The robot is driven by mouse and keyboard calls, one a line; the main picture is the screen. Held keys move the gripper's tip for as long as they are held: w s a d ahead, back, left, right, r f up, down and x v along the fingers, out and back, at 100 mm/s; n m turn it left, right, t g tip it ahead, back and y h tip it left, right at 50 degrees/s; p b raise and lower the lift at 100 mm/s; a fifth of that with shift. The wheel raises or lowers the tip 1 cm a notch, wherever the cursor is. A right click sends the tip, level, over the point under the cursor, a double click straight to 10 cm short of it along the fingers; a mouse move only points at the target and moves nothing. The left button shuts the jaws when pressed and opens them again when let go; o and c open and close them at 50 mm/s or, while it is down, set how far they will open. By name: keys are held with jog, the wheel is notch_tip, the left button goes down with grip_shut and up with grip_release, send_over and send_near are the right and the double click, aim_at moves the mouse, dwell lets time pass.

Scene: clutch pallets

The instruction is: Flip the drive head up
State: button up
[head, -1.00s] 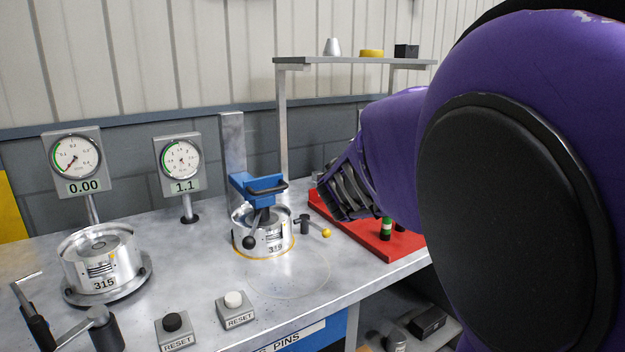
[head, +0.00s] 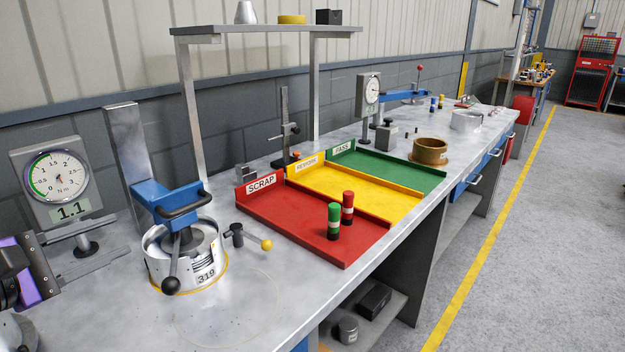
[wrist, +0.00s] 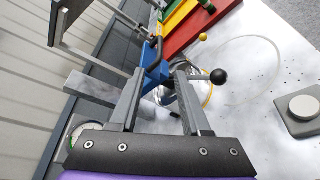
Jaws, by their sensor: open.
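The blue drive head (head: 160,197) with its dark loop handle (head: 184,208) sits low over the silver clutch marked 319 (head: 205,268), in front of a grey upright post (head: 132,150). A lever with a black ball knob (head: 171,284) hangs at its front. My gripper (head: 108,238) is open and empty at the left of the drive head, apart from it in the head view. In the wrist view, the blue drive head (wrist: 149,52) and its handle (wrist: 157,44) appear beyond and between my spread fingers (wrist: 160,74). The black knob (wrist: 218,76) is right of the fingers.
A torque gauge reading 1.1 (head: 58,180) stands behind my gripper. A small yellow-knobbed lever (head: 255,241) is right of the clutch. Red (head: 310,232), yellow and green trays lie farther right; two pin-like pieces stand in the red one. A raised shelf (head: 265,29) is behind.

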aim_at(183, 210)
jog(key=b+x, duration=0.2)
jog(key=x, duration=1.5)
jog(key=shift+w+a+f, duration=0.1)
jog(key=shift+f, duration=0.05)
grip_shut()
dwell(0.8)
